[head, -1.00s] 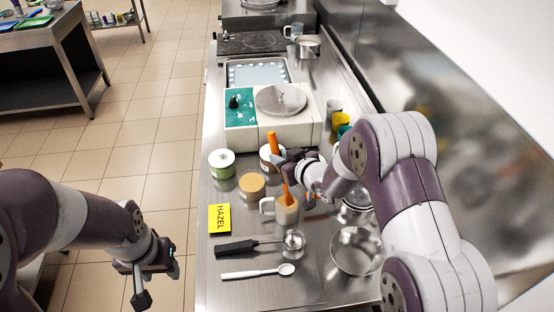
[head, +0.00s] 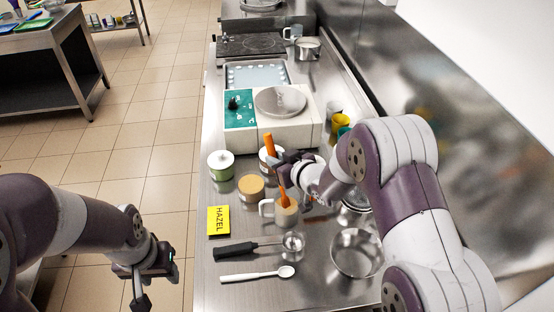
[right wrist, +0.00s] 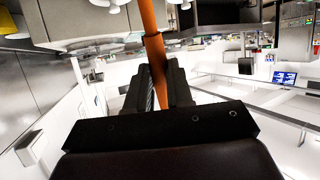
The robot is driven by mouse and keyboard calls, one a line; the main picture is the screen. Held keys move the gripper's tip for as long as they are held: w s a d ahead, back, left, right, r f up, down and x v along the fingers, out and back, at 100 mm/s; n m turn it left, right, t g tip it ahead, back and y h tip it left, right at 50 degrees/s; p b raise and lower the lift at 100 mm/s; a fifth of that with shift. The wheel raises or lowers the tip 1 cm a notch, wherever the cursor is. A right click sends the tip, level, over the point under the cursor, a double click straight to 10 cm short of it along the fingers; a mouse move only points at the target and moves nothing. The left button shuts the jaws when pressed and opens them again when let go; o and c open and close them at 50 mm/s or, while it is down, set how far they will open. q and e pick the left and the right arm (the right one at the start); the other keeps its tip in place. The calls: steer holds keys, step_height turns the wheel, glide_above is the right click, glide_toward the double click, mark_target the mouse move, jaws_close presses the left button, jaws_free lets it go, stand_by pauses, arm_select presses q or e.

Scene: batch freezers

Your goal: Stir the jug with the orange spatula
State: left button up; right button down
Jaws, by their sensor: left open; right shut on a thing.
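The jug (head: 287,216) is a small beige-filled vessel with a handle on its left, standing on the steel counter. The orange spatula (head: 284,198) stands in it, its lower end hidden inside the jug and its handle leaning up. My right gripper (head: 279,166) is shut on the spatula's handle above the jug. The right wrist view shows the orange shaft (right wrist: 151,40) between the dark fingers (right wrist: 160,85). My left gripper (head: 142,288) is open and empty, over the floor left of the counter.
A green-labelled jar (head: 221,165), a tan-topped jar (head: 251,187) and a yellow HAZEL card (head: 219,221) stand or lie left of the jug. A black-handled tool (head: 236,250), a white spoon (head: 258,275) and a steel bowl (head: 356,252) are in front. A white machine (head: 270,133) is behind.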

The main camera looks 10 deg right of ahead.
mark_target(268, 133)
steer(key=shift+w+r, duration=0.1)
steer(key=r+p, duration=0.1)
steer(key=r, duration=0.1)
steer(key=w+a+r+p, duration=0.1)
steer(key=r+p, duration=0.1)
steer(key=w+r+p, duration=0.1)
steer(key=r+p, duration=0.1)
steer(key=shift+w+a+r, duration=0.2)
steer(key=shift+a+r, duration=0.05)
steer(key=shift+r, duration=0.1)
steer(key=shift+f, duration=0.1)
stand_by(0.5)
step_height(268, 133, up, 5)
steer(key=p, duration=0.4)
